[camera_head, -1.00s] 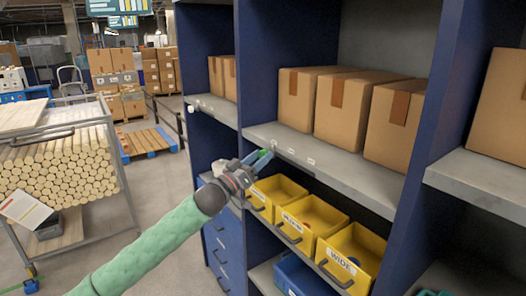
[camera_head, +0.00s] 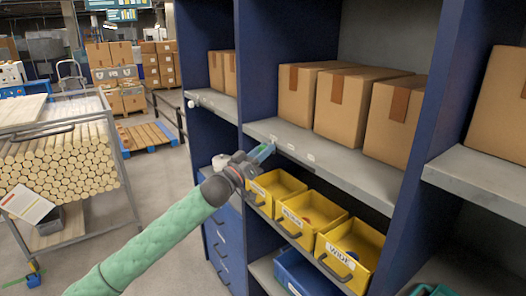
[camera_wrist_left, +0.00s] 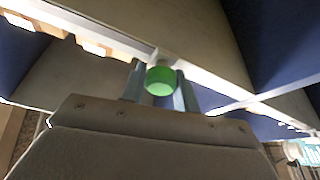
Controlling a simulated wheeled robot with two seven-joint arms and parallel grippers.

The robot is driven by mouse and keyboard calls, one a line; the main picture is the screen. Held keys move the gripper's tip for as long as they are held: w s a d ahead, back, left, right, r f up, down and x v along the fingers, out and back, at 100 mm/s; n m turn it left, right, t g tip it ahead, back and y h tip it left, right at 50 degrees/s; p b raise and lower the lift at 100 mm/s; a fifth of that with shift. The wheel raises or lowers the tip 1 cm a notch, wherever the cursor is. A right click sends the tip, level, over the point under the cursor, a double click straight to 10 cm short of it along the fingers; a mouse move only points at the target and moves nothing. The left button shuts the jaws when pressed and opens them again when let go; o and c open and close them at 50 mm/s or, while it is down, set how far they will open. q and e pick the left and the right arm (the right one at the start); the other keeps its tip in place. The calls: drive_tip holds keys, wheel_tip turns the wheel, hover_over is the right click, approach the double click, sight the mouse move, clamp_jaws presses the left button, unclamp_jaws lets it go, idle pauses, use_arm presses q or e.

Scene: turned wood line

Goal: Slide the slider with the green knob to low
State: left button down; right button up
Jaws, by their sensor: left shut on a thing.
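The green knob (camera_wrist_left: 160,80) shows in the left wrist view between the two fingers of my left gripper (camera_wrist_left: 160,92). The fingers are shut on it, one on each side. The knob sits below a pale rail along the shelf edge. In the head view my left gripper (camera_head: 263,152) reaches the front edge of the grey shelf (camera_head: 345,172), near small white labels (camera_head: 290,147). The knob is mostly hidden there by the fingers. The slider's low mark cannot be read in these frames. My right gripper is not in view.
Yellow bins (camera_head: 302,214) stand just below the shelf, with a blue bin (camera_head: 298,272) lower down. Cardboard boxes (camera_head: 345,105) stand on the shelf. Blue uprights (camera_head: 262,60) flank the bay. A cart of wooden rods (camera_head: 62,165) is at left, with open floor between.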

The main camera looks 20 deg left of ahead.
use_arm(q)
drive_tip(key=s+d, duration=0.1)
drive_tip(key=d, duration=0.1)
drive_tip(key=s+d, duration=0.1)
drive_tip(key=s, duration=0.1)
drive_tip(key=s+d, duration=0.1)
drive_tip(key=d, duration=0.1)
drive_tip(key=shift+s+d, duration=0.25)
drive_tip(key=shift+d, duration=0.1)
drive_tip(key=shift+s+d, duration=0.2)
drive_tip(key=shift+d, duration=0.1)
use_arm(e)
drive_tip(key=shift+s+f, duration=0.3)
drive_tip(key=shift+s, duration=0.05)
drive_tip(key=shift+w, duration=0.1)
use_arm(q)
drive_tip(key=c, duration=1.1)
unclamp_jaws()
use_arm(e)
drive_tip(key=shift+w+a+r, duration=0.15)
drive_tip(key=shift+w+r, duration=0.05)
use_arm(q)
drive_tip(key=shift+o, duration=0.2)
